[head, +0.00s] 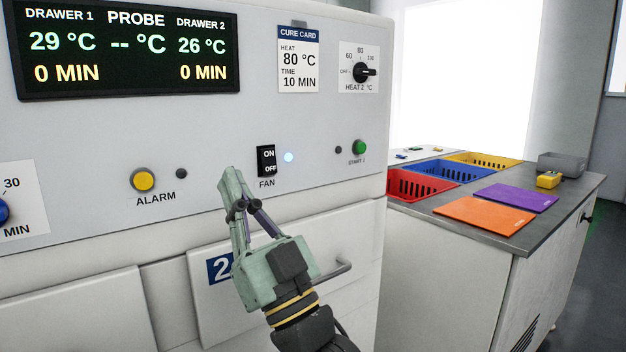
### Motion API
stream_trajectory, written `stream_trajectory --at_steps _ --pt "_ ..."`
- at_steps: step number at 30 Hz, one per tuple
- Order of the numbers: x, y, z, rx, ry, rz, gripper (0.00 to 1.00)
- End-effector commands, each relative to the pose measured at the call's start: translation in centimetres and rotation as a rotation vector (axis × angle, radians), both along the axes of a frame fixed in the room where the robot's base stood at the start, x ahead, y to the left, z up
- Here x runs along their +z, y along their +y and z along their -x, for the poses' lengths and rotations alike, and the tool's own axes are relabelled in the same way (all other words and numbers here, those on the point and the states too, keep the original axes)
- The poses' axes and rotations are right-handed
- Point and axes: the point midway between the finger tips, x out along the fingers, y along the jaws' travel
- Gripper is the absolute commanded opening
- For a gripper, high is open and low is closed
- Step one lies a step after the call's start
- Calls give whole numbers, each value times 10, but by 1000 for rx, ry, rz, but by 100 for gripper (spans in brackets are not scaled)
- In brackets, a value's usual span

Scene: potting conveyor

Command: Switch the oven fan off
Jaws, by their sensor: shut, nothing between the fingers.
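The oven fan switch (266,161) is a black rocker marked ON at the top and OFF at the bottom, with the label FAN below it. A small pale-blue lamp (289,157) beside it is lit. My gripper (234,178) is shut and empty, its fingertips pointing up just left of the switch's lower half. I cannot tell from this view whether the fingertips touch the panel. The whole switch is visible.
A yellow alarm button (143,180) is left of my gripper, and a green start button (359,147) is to the right. A drawer handle (333,272) sticks out below. A counter (520,249) with red, blue and yellow crates stands at right.

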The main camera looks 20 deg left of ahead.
Motion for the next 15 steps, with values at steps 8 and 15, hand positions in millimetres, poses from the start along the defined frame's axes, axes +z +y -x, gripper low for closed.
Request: stream_trajectory --at_steps 8,15 --pt "-50 -96 -50 -82 141 130 0" --pt "-59 -113 -52 -86 162 155 0"
